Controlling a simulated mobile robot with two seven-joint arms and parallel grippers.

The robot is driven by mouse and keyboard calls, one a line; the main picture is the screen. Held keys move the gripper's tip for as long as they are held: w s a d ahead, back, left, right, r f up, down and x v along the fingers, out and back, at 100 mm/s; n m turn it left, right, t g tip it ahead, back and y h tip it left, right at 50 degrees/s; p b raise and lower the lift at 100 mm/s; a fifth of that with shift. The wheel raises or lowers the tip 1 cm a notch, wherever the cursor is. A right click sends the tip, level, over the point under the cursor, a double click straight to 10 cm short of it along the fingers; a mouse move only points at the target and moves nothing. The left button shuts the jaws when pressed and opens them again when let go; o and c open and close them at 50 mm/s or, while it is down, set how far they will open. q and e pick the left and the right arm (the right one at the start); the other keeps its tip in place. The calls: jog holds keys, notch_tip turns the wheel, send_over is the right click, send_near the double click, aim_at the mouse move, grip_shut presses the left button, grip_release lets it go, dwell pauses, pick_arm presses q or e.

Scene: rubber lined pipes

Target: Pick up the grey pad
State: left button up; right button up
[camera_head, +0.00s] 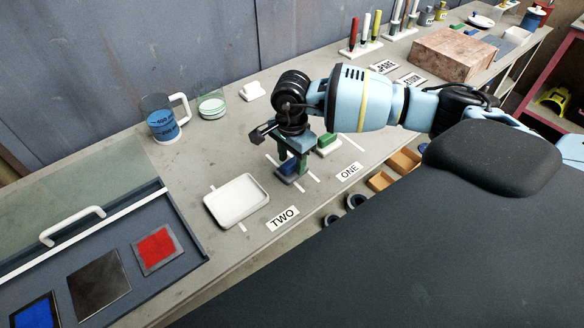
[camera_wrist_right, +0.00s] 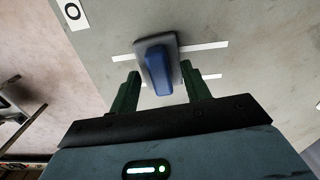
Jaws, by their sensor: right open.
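The grey pad (camera_wrist_right: 156,41) with a blue grip block (camera_wrist_right: 158,72) on top lies on the bench between white marking lines. In the head view the blue block (camera_head: 287,168) shows below my right gripper (camera_head: 293,160), with the pad partly hidden. My right gripper points down, open, its green fingers on either side of the block's near end in the wrist view (camera_wrist_right: 161,84). I cannot tell whether a finger touches it. My left gripper is not in view.
A white tray (camera_head: 237,201) stands left of the pad, by the "TWO" label (camera_head: 283,218). A green-topped pad (camera_head: 328,143) lies close on the right, near the "ONE" label (camera_head: 349,171). A beaker (camera_head: 163,122) and dish (camera_head: 211,107) stand behind left.

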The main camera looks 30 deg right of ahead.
aim_at(292, 164)
grip_shut()
jog(key=shift+r, duration=0.1)
jog(key=shift+r, duration=0.4)
jog(key=r, duration=0.2)
jog(key=shift+s+a+r, duration=0.25)
jog(key=shift+s+r, duration=0.05)
jog(key=shift+s, duration=0.05)
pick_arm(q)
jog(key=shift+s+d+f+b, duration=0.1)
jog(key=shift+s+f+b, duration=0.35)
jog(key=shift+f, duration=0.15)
pick_arm(e)
jog(key=s+a+r, duration=0.1)
jog(key=s+a, duration=0.7)
jog(key=s, duration=0.5)
jog(key=shift+r, duration=0.25)
